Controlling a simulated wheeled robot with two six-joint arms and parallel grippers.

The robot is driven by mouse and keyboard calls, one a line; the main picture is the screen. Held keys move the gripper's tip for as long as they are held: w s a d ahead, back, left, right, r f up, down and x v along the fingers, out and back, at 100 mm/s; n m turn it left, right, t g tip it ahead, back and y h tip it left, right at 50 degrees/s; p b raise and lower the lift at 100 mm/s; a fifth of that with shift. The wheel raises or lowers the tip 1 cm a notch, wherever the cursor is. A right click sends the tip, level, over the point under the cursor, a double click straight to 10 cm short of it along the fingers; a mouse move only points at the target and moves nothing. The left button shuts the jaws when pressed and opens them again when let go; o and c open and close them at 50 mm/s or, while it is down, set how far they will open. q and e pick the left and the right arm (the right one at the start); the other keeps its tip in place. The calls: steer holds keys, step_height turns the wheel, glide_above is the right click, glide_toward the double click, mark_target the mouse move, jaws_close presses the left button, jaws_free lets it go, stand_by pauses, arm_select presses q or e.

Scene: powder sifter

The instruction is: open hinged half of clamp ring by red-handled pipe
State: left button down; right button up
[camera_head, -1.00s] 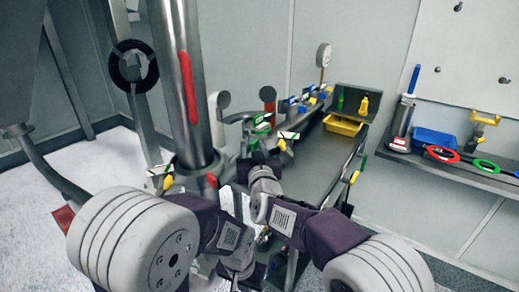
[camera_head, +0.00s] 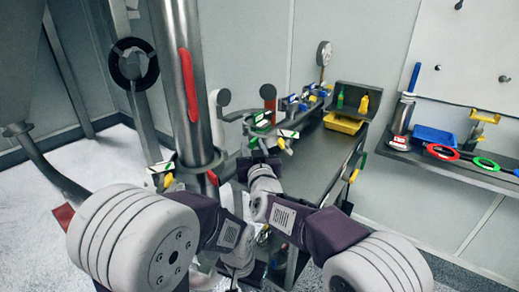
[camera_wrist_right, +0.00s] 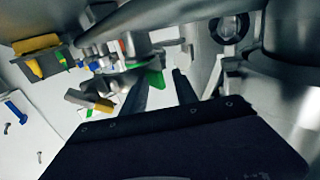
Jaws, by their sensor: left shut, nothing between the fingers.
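The red-handled pipe (camera_head: 178,60) stands upright left of centre, with a long red handle (camera_head: 188,86) on its front. A grey clamp ring (camera_head: 206,163) appears to sit around its lower end. In the right wrist view the pipe's large grey body (camera_wrist_right: 293,30) fills the upper right. My right gripper (camera_head: 258,158) is right of the ring, apart from the pipe.
A grey bench (camera_head: 318,165) with small colored clamps runs back to a yellow tray (camera_head: 343,123). A wall shelf (camera_head: 450,169) at right holds a blue bin (camera_head: 434,138) and colored rings. A grey angled tube (camera_head: 55,180) is at left. Open floor lies at left.

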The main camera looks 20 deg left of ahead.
steer(key=shift+s+d+f, duration=0.25)
steer(key=shift+s+f, duration=0.05)
steer(key=shift+s, duration=0.15)
steer(key=d+v, duration=0.1)
steer(key=v, duration=0.7)
steer(key=shift+d+r+b, duration=0.25)
steer(key=shift+r+b, duration=0.1)
